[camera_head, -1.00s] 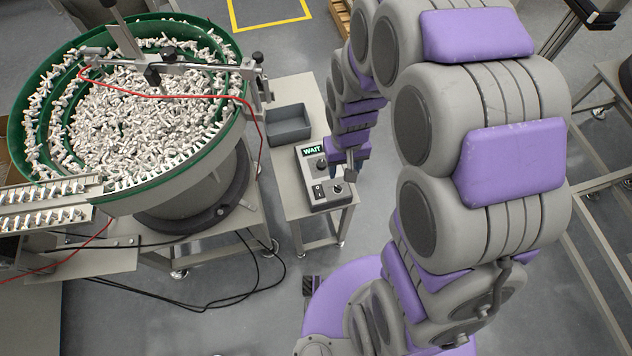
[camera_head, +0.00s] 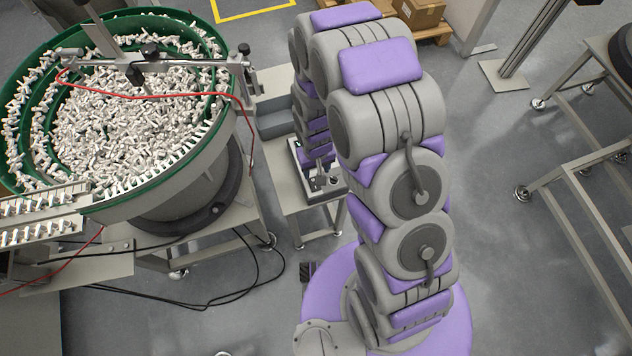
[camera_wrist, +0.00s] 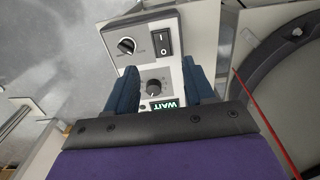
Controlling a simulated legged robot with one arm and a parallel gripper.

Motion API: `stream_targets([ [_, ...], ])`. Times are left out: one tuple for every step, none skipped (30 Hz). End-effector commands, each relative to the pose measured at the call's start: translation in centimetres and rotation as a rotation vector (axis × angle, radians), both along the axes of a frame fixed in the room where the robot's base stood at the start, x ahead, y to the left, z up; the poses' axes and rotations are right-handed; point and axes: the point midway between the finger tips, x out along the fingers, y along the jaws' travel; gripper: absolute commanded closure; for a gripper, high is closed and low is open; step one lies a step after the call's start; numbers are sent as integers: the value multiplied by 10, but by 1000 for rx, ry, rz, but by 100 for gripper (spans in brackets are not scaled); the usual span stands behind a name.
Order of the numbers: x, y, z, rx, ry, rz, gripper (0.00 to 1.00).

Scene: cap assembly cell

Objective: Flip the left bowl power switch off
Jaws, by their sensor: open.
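In the wrist view the control box (camera_wrist: 182,22) has a black rocker switch (camera_wrist: 162,37) marked I and O, a knob to its left (camera_wrist: 126,46), a second knob (camera_wrist: 153,85) and a lit WAIT display (camera_wrist: 163,104). I cannot tell which side of the rocker is pressed. My gripper (camera_wrist: 158,68) is open and empty, its dark blue fingers on either side of the lower knob, with the rocker beyond the fingertips. In the head view my gripper (camera_head: 320,176) is over the box (camera_head: 328,196), and my arm partly hides it. The green-rimmed bowl (camera_head: 205,150) holds many white parts.
A grey bin (camera_head: 274,122) stands behind the box on the small table (camera_head: 290,197). A red cable (camera_head: 245,110) runs over the bowl, and also shows in the wrist view (camera_wrist: 260,115).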

Motion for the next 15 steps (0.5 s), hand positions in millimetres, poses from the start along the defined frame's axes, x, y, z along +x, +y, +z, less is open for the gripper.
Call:
stream_targets([
  [-1,0,-11,-2,4,1,47],
  [-1,0,-16,-2,4,1,47],
  [-1,0,-22,-1,3,1,47],
  [-1,0,-27,-1,3,0,47],
  [-1,0,-33,-1,2,0,47],
  [-1,0,-40,-1,2,0,47],
  [-1,0,-45,0,2,0,47],
  [-1,-1,-49,1,1,0,47],
  [-1,-1,-56,2,2,0,47],
  [-1,-2,-60,2,2,0,47],
  [-1,-2,-65,3,2,0,47],
  [-1,-3,-71,2,3,0,47],
  [-1,-3,-76,3,3,0,47],
  [-1,-3,-80,4,2,-1,47],
  [0,-2,-84,4,0,-1,47],
])
